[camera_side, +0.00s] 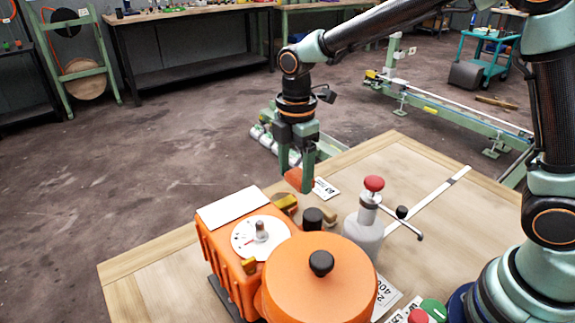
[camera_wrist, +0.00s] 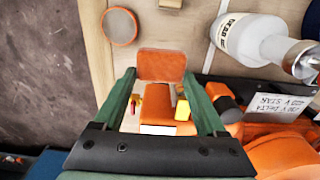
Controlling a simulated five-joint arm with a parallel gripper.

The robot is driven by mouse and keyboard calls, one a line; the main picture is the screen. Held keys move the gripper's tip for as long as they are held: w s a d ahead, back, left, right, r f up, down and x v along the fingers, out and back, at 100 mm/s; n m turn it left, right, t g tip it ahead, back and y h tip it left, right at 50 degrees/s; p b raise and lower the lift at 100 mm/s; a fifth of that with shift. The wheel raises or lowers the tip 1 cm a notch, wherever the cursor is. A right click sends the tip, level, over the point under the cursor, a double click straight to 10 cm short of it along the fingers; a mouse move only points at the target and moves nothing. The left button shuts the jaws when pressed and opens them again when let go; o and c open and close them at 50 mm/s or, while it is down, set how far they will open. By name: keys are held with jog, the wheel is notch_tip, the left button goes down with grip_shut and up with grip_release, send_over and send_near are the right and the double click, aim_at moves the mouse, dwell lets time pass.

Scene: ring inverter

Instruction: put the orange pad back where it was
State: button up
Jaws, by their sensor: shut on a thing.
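The orange pad (camera_wrist: 161,64) is held between the fingertips of my gripper (camera_wrist: 160,78) in the wrist view. In the side view my gripper (camera_side: 295,181) points down, shut on the orange pad (camera_side: 293,176), which is partly hidden by a finger. The pad is above the wooden table, near its far side, behind the orange machine (camera_side: 222,245). Whether the pad touches anything below cannot be told.
A grey-white bottle with a red knob (camera_side: 374,183) stands right of my gripper. An orange drum (camera_side: 320,285) with a black knob is in front. The table's back right is mostly clear.

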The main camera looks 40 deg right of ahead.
notch_tip(320, 180, down, 14)
jog(key=shift+f, duration=0.1)
dwell(0.4)
jog(key=shift+f, duration=0.1)
jog(key=o, duration=1.2)
jog(key=shift+o, duration=0.2)
notch_tip(320, 180, up, 12)
jog(key=shift+r, duration=0.2)
jog(key=s+d+r+m+t, duration=0.5)
jog(key=s+d+r+m, duration=0.6)
jog(key=m, duration=0.7)
jog(key=shift+s+d+r+t, duration=0.35)
jog(key=shift+s+d, duration=0.15)
jog(key=shift+d, duration=0.15)
